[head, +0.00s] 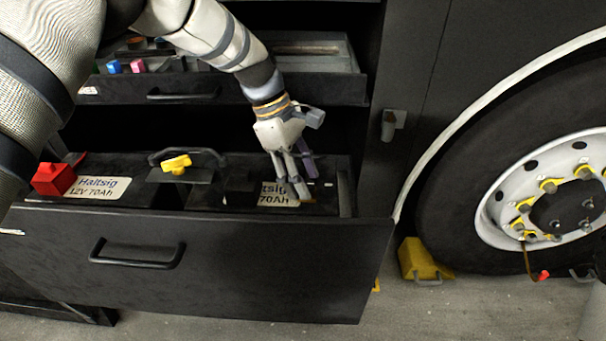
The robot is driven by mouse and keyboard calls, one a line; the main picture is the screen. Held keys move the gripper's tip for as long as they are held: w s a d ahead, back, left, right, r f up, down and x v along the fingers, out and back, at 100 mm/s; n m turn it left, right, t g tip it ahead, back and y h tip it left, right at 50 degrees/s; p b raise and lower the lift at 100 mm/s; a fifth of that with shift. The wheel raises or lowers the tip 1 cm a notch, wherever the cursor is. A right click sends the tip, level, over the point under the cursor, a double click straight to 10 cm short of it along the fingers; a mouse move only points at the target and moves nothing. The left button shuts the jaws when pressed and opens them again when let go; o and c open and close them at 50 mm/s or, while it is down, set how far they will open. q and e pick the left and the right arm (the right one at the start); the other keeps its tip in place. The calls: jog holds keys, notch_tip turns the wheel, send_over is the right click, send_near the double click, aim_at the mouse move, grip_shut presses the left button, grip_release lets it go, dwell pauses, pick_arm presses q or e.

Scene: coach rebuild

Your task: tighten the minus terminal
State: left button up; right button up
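The open battery drawer (200,225) holds two batteries labelled "70Ah". The left battery (98,188) has a red terminal cover (54,178) at its left end. The right battery's label (277,200) is partly covered by my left gripper (296,192), which points down over that battery's right part. Its fingers look close together, but I cannot tell whether they are apart, shut or touching the battery. I cannot make out the minus terminal; it may be dark or hidden. My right gripper is not in view.
A yellow knob (177,164) stands between the batteries beside a dark handle. An upper drawer (215,91) hangs above with small blue and pink items. A wheel (545,190) and a yellow chock (423,259) are at right. The floor in front is clear.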

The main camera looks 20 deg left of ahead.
pick_arm(q)
grip_shut()
